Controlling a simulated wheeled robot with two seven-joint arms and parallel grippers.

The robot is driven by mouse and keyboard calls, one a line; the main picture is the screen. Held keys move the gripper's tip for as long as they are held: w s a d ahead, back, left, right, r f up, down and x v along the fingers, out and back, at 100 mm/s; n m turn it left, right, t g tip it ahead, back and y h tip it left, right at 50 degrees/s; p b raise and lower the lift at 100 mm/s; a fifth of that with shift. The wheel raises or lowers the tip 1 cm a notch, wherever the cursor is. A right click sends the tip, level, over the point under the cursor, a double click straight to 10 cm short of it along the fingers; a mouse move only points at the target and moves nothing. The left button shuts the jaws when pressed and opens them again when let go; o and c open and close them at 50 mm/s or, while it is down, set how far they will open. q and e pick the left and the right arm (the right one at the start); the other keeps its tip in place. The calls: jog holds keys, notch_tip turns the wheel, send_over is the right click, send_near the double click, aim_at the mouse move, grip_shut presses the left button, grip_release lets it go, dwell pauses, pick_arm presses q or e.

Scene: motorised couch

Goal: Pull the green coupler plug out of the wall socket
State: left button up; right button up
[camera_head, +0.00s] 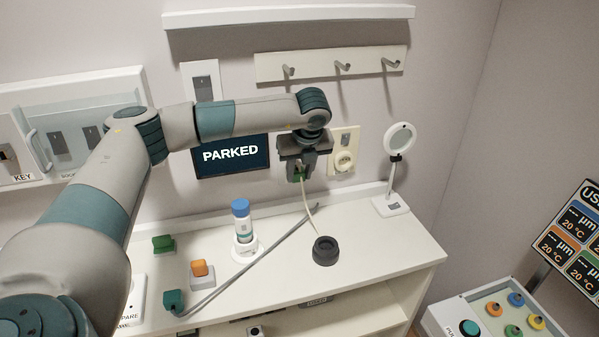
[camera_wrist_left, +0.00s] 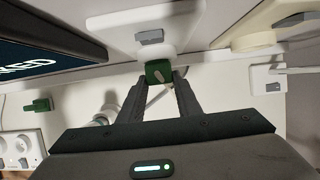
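The green coupler plug (camera_head: 300,173) shows between the fingers of my left gripper (camera_head: 298,170), in front of the wall right of the PARKED screen. In the left wrist view the plug (camera_wrist_left: 158,72) sits between both fingertips (camera_wrist_left: 160,84), which appear to touch its sides. It lies against the lower end of a white wall fitting (camera_wrist_left: 152,35), apparently the socket; whether its contacts are inside cannot be seen. In the head view my gripper hides that fitting. A pale cord hangs from the plug to a dark round base (camera_head: 325,250). My right gripper is not in view.
The PARKED screen (camera_head: 232,155) is close left of the gripper, a beige wall plate (camera_head: 344,150) close right. Hooks (camera_head: 342,66) are above. The shelf (camera_head: 385,245) holds a blue-capped bottle (camera_head: 242,222), a magnifier stand (camera_head: 393,170), a green block (camera_head: 163,243) and a grey rod.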

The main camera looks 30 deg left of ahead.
pick_arm(q)
jog(key=shift+c, duration=0.9)
jog(key=shift+o, duration=0.2)
jog(key=shift+s+d, duration=0.2)
jog(key=shift+s+d+b, duration=0.2)
jog(key=shift+d+b, duration=0.1)
jog(key=shift+b, duration=0.05)
jog(key=shift+s+d+b, duration=0.5)
jog(key=shift+s+d, duration=0.3)
jog(key=shift+d, duration=0.1)
jog(key=p+v, duration=0.1)
jog(key=v, duration=0.6)
jog(key=shift+s+r, duration=0.15)
jog(key=shift+r, duration=0.15)
jog(key=shift+d, duration=0.15)
